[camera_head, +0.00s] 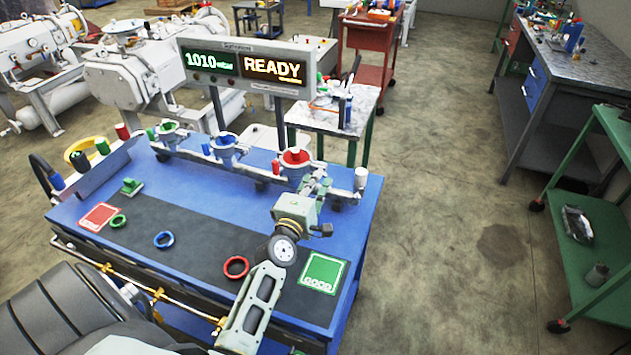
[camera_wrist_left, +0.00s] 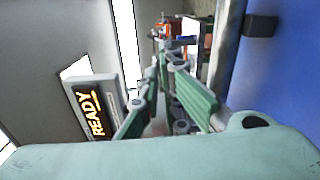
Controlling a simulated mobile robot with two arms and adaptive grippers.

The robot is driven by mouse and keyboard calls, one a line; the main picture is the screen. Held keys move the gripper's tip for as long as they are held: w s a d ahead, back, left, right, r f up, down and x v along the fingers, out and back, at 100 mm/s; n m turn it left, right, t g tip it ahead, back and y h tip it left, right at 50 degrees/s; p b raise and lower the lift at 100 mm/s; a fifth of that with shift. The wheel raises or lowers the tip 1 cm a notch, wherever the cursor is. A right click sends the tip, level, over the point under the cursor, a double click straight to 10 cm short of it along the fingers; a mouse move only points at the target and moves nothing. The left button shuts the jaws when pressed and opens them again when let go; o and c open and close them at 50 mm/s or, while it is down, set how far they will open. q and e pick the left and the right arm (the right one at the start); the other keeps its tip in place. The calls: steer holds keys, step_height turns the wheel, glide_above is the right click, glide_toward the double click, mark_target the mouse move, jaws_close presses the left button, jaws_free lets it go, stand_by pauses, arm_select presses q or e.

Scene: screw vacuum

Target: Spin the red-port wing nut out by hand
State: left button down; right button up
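The red port (camera_head: 294,160) stands at the right end of the white pipe manifold (camera_head: 255,172) on the blue bench. Its wing nut is too small to make out and is at least partly behind my gripper. My left gripper (camera_head: 318,188) reaches up from the front, with its fingers close against the right side of the red port. In the left wrist view the two green fingers (camera_wrist_left: 166,72) run close together toward their tips. Whether they close on anything there does not show clearly. My right gripper is not in view.
The blue port (camera_head: 226,147) and green port (camera_head: 168,132) stand left on the same manifold. Red (camera_head: 236,267), blue (camera_head: 163,239) and green (camera_head: 117,221) rings lie on the dark mat. A green GOOD pad (camera_head: 323,271) lies right of my arm. A display (camera_head: 243,66) reads READY.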

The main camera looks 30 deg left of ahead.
arm_select(q)
steer(key=shift+a+r, duration=0.1)
steer(key=shift+r, duration=0.1)
steer(key=c, duration=2)
jaws_free()
steer(key=shift+w+f, duration=0.1)
steer(key=shift+f, duration=0.05)
steer(key=v, duration=1.2)
